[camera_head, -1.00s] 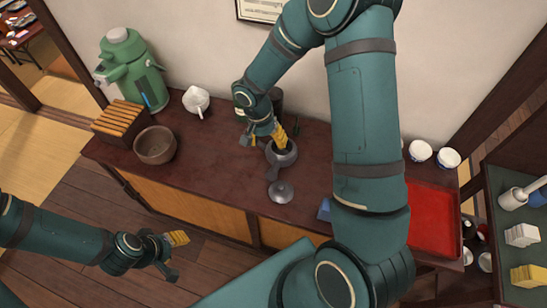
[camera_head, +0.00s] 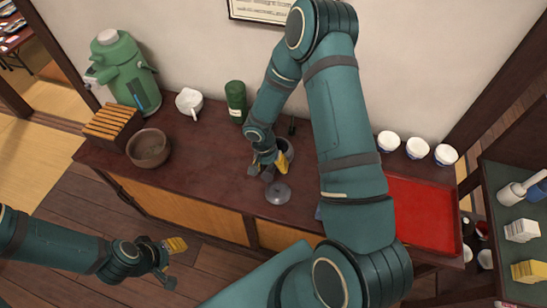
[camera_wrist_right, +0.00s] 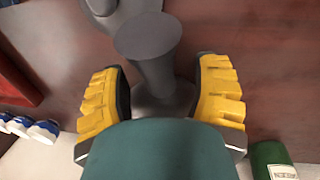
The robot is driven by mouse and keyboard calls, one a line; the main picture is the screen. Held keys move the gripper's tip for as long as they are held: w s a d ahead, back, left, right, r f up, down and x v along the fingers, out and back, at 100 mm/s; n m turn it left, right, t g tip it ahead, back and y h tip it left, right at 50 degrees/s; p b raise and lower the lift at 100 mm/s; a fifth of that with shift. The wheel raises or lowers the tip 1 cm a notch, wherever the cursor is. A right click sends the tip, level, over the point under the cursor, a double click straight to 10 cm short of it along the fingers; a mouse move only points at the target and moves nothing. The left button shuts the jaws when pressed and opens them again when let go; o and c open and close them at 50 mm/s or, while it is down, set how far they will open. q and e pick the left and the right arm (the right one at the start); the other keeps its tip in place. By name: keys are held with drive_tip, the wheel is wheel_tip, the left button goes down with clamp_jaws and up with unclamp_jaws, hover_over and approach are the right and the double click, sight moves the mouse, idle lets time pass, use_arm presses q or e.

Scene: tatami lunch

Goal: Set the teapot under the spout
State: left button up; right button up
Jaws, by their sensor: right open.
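In the right wrist view the teapot's side handle (camera_wrist_right: 150,50) lies between my two yellow fingers, with a gap on each side. My right gripper (camera_head: 268,168) is open around that handle; it also shows in the wrist view (camera_wrist_right: 160,95). The green dispenser (camera_head: 128,75) with the spout stands at the counter's left end. My left gripper (camera_head: 172,262) is open and empty, in front of the counter.
A brown bowl (camera_head: 148,160) and a slatted wooden box (camera_head: 112,120) stand by the dispenser. A white pitcher (camera_head: 190,102) and green canister (camera_head: 236,102) stand near the wall. Several white cups (camera_head: 417,147) and a red tray (camera_head: 420,215) are at right. The left middle counter is clear.

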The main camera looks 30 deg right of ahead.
drive_tip(key=shift+f, duration=0.45)
clamp_jaws()
drive_tip(key=shift+r, duration=0.1)
wheel_tip(320, 180, up, 10)
drive_tip(key=shift+p, duration=0.65)
